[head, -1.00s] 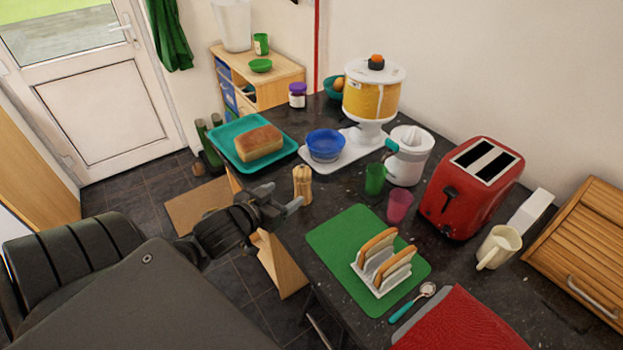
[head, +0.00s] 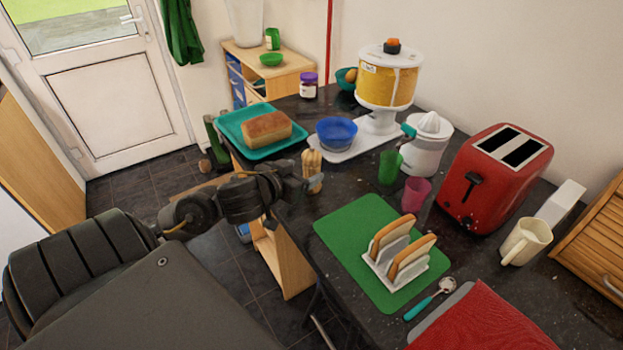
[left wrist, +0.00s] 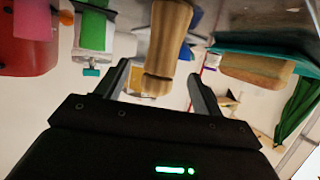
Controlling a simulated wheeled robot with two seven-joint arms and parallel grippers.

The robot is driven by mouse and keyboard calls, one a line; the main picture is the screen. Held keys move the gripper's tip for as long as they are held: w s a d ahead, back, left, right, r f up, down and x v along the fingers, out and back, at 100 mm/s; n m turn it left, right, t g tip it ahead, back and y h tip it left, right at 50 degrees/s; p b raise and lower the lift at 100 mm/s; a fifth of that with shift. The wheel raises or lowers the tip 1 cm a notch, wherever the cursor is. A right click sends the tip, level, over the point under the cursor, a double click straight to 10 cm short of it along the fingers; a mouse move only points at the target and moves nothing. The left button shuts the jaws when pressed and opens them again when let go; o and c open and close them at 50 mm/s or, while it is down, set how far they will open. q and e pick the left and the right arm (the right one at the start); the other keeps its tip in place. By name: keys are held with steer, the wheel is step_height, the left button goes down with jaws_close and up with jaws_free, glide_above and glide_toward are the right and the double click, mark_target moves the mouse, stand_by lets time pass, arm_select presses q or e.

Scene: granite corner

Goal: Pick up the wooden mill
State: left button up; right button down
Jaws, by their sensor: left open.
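The wooden mill (head: 312,171) is light brown and stands upright near the counter's left edge, in front of the blue bowl (head: 336,134). My left gripper (head: 298,184) is open and empty, close beside the mill on its left in the head view. A dark finger overlaps the mill's lower part there. In the left wrist view, which is upside down, the mill (left wrist: 166,45) lies between the two spread fingers of my left gripper (left wrist: 161,80). I cannot tell how far it reaches between them. My right gripper is not in view.
A teal tray (head: 228,122) with a bread loaf (head: 267,129) lies behind the mill. A green cup (head: 390,167) and a pink cup (head: 416,191) stand to its right. A green mat (head: 337,236) with a toast rack (head: 385,270) is nearer. A red toaster (head: 490,180) stands farther right.

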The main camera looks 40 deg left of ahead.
mark_target(306, 168)
arm_select(q)
steer(key=shift+w, duration=0.2)
steer(key=x, duration=0.4)
steer(key=shift+w+a+f+b, duration=0.1)
steer(key=shift+w+f+b, duration=0.05)
steer(key=shift+w+b, duration=0.15)
steer(key=shift+w, duration=0.1)
steer(key=shift+c, duration=0.8)
steer(key=c, duration=1)
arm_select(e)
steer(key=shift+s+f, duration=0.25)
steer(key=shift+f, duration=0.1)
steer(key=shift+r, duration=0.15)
